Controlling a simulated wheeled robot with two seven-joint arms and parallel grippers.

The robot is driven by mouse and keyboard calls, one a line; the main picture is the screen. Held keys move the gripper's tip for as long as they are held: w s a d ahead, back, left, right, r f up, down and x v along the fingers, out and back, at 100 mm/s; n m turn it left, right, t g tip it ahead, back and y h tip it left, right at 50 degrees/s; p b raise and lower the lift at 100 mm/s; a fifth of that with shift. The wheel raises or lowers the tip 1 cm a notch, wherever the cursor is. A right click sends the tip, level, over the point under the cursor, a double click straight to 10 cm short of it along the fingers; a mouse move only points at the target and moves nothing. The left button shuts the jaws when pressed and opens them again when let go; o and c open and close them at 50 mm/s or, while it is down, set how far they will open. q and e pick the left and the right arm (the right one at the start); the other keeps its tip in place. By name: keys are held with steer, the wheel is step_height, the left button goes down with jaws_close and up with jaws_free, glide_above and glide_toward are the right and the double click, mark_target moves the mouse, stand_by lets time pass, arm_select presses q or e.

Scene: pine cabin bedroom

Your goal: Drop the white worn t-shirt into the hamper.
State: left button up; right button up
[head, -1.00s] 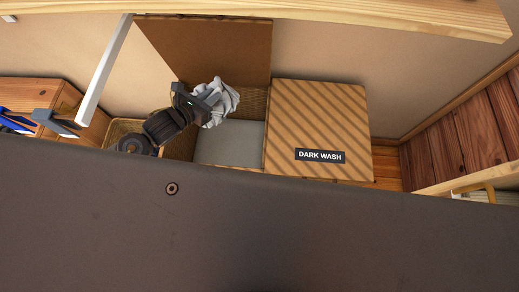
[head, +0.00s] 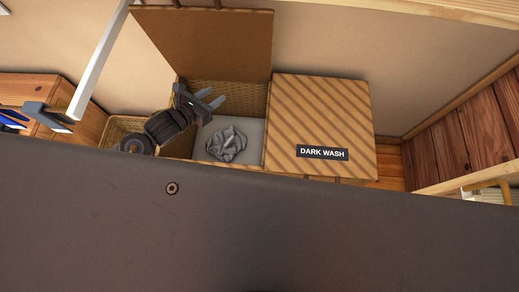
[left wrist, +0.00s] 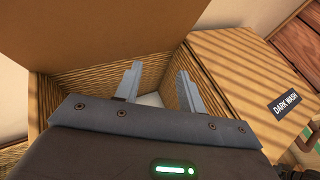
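The t-shirt (head: 227,144) is a crumpled grey-white bundle lying on the pale floor inside the open hamper compartment (head: 255,98). The hamper is woven, with its brown lid (head: 215,45) raised at the back. My left gripper (head: 217,99) is open and empty above the compartment, apart from the shirt. In the left wrist view its two fingers (left wrist: 158,86) are spread over the opening, and the shirt is not visible there. My right gripper does not clearly show.
A closed compartment labelled DARK WASH (head: 322,110) adjoins on the right. A smaller wicker basket (head: 122,128) stands to the left. A wooden cabinet (head: 60,120) is further left. A pale wooden beam (head: 430,12) crosses the top.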

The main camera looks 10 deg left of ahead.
arm_select(q)
steer(key=shift+s, duration=0.1)
steer(key=v, duration=1)
steer(key=shift+s+a+r+b, duration=0.15)
steer(key=shift+s+a+b, duration=0.1)
steer(key=shift+b, duration=0.15)
arm_select(e)
steer(key=shift+w+d+f, duration=0.35)
steer(key=shift+d, duration=0.1)
steer(key=shift+s, duration=0.15)
